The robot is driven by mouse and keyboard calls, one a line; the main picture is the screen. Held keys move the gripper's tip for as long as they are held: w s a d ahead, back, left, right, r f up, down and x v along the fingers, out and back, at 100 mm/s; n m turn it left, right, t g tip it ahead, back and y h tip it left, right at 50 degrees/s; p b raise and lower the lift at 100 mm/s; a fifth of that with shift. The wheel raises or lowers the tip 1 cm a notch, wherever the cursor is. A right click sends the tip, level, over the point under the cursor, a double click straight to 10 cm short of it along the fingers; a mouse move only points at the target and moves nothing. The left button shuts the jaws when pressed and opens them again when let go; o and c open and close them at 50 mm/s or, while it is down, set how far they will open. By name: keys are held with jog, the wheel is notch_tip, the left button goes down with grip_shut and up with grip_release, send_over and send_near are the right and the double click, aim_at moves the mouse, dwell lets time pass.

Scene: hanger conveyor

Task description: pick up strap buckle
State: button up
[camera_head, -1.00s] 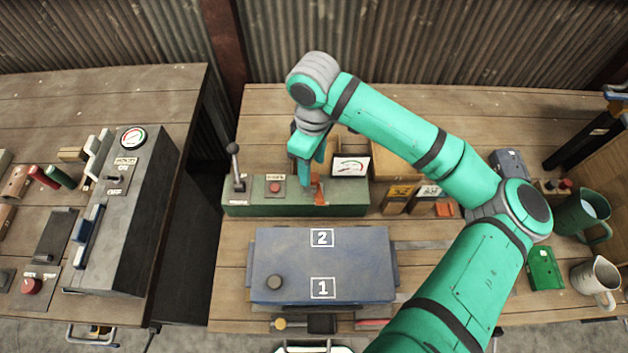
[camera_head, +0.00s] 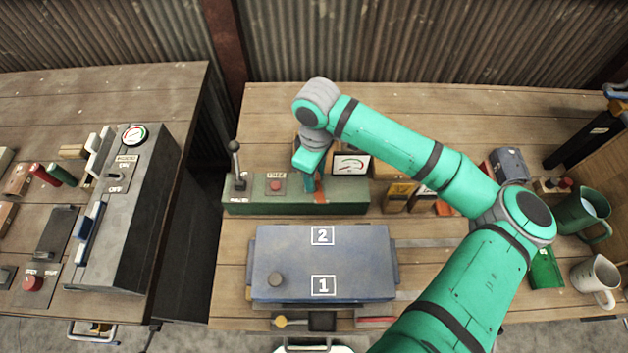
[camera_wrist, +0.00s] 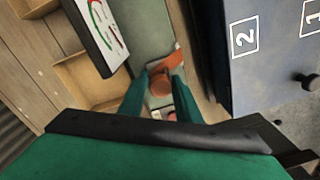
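An orange-brown piece (camera_head: 320,196), which I take to be the strap buckle, is on the green control box (camera_head: 345,205), between the red button and the gauge. In the wrist view an orange flap (camera_wrist: 170,57) and a rounded brown part (camera_wrist: 160,83) show. My gripper (camera_wrist: 160,88) is above the box, its two green fingers apart on either side of the brown part. A small gap seems to show, so it looks open; contact is hard to judge. In the head view my gripper (camera_head: 311,184) partly hides the piece.
A lever (camera_head: 236,165) and a red button (camera_head: 275,185) are on the box left of my gripper; a gauge (camera_head: 350,164) stands close on the right. A blue case (camera_head: 350,262) marked 1 and 2 lies in front. Small boxes (camera_head: 398,195) stand right.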

jog(key=shift+w, duration=0.1)
jog(key=shift+w+r, duration=0.1)
jog(key=shift+r, duration=0.55)
jog(key=s+r, duration=1.1)
jog(key=s, duration=0.3)
jog(key=shift+s+r, duration=0.15)
jog(key=shift+r, duration=0.2)
jog(key=shift+a, duration=0.1)
jog(key=shift+a, duration=0.1)
